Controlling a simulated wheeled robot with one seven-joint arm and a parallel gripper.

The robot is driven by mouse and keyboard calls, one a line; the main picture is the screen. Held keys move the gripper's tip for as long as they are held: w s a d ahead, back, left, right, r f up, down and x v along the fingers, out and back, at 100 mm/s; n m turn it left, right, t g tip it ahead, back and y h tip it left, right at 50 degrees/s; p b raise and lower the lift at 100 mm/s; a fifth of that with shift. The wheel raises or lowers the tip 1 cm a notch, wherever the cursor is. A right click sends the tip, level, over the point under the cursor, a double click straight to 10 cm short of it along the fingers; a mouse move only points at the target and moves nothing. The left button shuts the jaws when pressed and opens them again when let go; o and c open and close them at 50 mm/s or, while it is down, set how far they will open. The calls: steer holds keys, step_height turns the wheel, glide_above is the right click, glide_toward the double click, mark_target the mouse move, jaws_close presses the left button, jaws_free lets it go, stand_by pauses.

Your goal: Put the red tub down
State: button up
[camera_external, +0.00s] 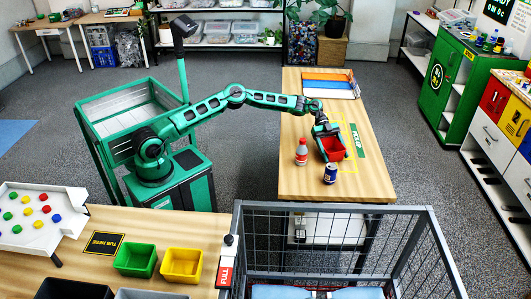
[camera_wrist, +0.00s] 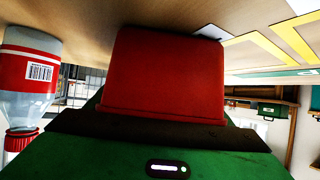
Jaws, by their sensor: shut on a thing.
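The red tub (camera_external: 334,149) is at the near end of the wooden table, beside a yellow-outlined area (camera_external: 357,123) with a green label. My gripper (camera_external: 323,130) is shut on the tub's wall from the far side. In the wrist view, which looks upside down, the red tub (camera_wrist: 165,75) fills the middle, in front of my green gripper body; the fingertips are hidden. Its base is close to the tabletop, and I cannot tell whether it touches. A black "TUB HERE" sign (camera_external: 103,243) lies on the front left table.
A red-capped bottle (camera_external: 301,153) stands just left of the tub, also in the wrist view (camera_wrist: 30,85). A blue can (camera_external: 330,174) stands in front. The front left table holds a green tub (camera_external: 135,260) and a yellow tub (camera_external: 182,265). A wire cage (camera_external: 340,215) stands near.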

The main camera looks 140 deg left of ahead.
steer(key=o, duration=1.1)
steer(key=shift+c, duration=0.2)
steer(key=v, duration=1.2)
